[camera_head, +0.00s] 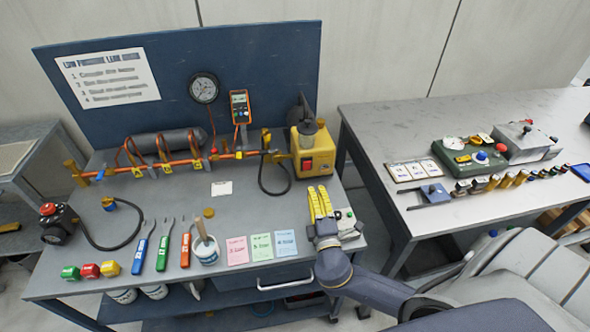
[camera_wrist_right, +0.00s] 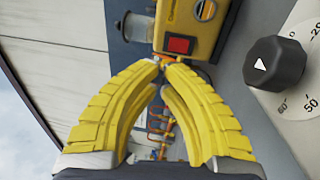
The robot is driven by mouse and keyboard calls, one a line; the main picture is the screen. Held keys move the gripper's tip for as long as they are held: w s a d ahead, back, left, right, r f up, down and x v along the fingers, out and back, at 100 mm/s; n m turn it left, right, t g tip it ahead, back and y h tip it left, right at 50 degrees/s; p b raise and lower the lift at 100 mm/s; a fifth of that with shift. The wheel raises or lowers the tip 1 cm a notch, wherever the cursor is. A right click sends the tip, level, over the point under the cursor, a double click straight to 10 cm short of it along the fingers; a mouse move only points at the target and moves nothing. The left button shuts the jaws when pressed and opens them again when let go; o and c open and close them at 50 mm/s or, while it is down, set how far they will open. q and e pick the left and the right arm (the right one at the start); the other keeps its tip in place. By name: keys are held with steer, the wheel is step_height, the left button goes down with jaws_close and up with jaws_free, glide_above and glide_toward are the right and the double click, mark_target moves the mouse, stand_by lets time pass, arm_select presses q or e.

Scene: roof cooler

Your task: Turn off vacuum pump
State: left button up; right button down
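The vacuum pump (camera_head: 325,150) is a yellow box with a dark motor and a clear jar, at the right back of the grey bench. A red square switch (camera_head: 307,165) is on its front face. The pump also shows at the top of the right wrist view (camera_wrist_right: 212,47), with its red switch (camera_wrist_right: 181,45) just beyond my fingertips. My right gripper (camera_head: 318,188) has yellow ribbed fingers and is in front of the pump, apart from it. In the wrist view its tips (camera_wrist_right: 164,62) meet, with nothing between them. My left gripper is not in view.
A grey box with a black dial knob (camera_wrist_right: 275,63) is close beside my right gripper. A black hose (camera_head: 278,190) loops left of the pump. Coloured cards (camera_head: 261,247) and a cup of brushes (camera_head: 205,250) lie nearby. A second bench (camera_head: 400,130) stands right.

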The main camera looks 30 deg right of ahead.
mark_target(302, 163)
steer(key=shift+s+a+f, duration=0.95)
steer(key=shift+s+f, duration=0.05)
steer(key=shift+f, duration=0.15)
steer(key=shift+s+a+f, duration=0.1)
steer(key=x, duration=1.4)
steer(key=shift+a+f, duration=0.15)
steer(key=shift+f, duration=0.15)
